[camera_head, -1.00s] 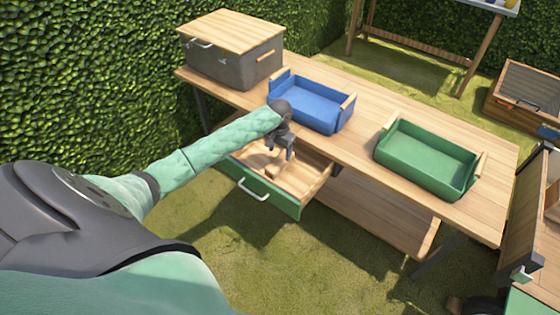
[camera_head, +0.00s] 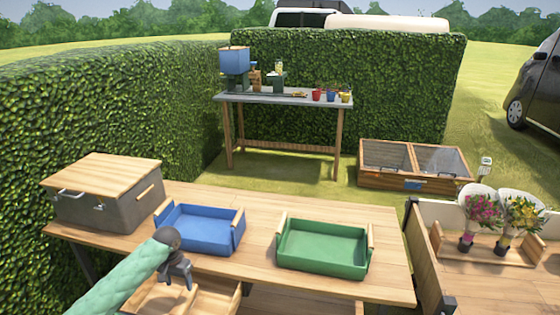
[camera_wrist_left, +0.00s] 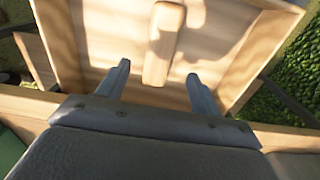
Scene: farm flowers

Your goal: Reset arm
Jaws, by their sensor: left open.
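My left gripper (camera_head: 176,273) is at the lower left of the head view, over the open drawer (camera_head: 212,298) at the front of the wooden table (camera_head: 340,205). In the left wrist view its two fingers (camera_wrist_left: 160,85) are spread apart with nothing between their tips. A light wooden block (camera_wrist_left: 164,45) lies in the drawer just ahead of the fingers, apart from them. My right gripper is not in view.
A blue tray (camera_head: 237,235), a green tray (camera_head: 325,271) and a grey box with a wooden lid (camera_head: 125,208) stand on the table. A cart with flowers (camera_head: 482,262) is at the right. A hedge (camera_head: 110,115) runs along the left.

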